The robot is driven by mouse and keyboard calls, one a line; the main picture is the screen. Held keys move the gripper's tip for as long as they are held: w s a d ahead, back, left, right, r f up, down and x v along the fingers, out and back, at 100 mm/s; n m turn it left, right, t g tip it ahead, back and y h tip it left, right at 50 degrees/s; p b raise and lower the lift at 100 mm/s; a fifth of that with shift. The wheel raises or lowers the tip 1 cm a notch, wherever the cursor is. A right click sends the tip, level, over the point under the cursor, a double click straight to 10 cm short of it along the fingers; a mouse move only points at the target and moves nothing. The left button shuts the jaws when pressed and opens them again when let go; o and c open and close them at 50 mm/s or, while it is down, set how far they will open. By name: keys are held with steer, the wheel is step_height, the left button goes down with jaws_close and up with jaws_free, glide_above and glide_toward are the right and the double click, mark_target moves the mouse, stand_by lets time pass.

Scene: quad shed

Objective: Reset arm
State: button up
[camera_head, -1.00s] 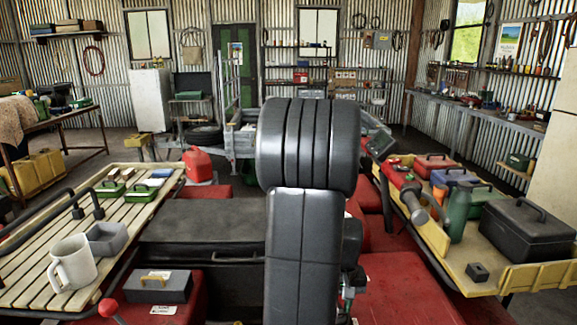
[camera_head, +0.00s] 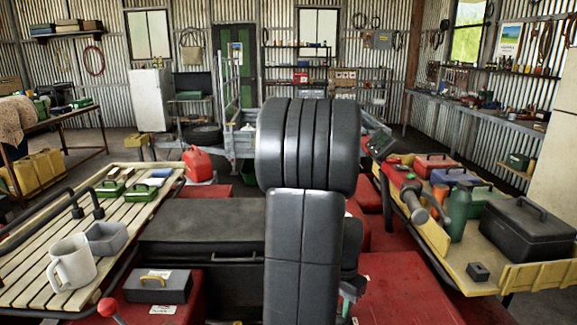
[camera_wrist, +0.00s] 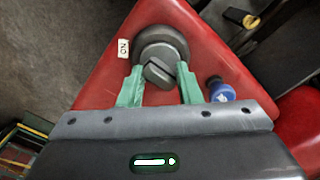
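My gripper (camera_wrist: 160,70) shows in the wrist view with two green fingers set apart. A round grey knob (camera_wrist: 163,42) with a slotted grip sits on a red panel (camera_wrist: 110,70) just beyond the fingertips. The knob's grip lies between the fingertips, with gaps beside it; I cannot tell whether a finger touches it. A white label reading "ON" (camera_wrist: 124,48) is left of the knob. In the head view my dark arm fills the middle and hides most of the gripper.
A blue knob or cap (camera_wrist: 220,90) is right of the fingers. A slatted rack (camera_head: 30,275) with a mug (camera_head: 72,262) stands at left. A yellow tray (camera_head: 530,278) at right holds a black toolbox (camera_head: 528,235). A red fuel can (camera_head: 198,164) stands behind.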

steer(key=m, duration=0.3)
step_height(320, 180, up, 7)
steer(key=p, duration=0.5)
steer(key=shift+f, duration=0.2)
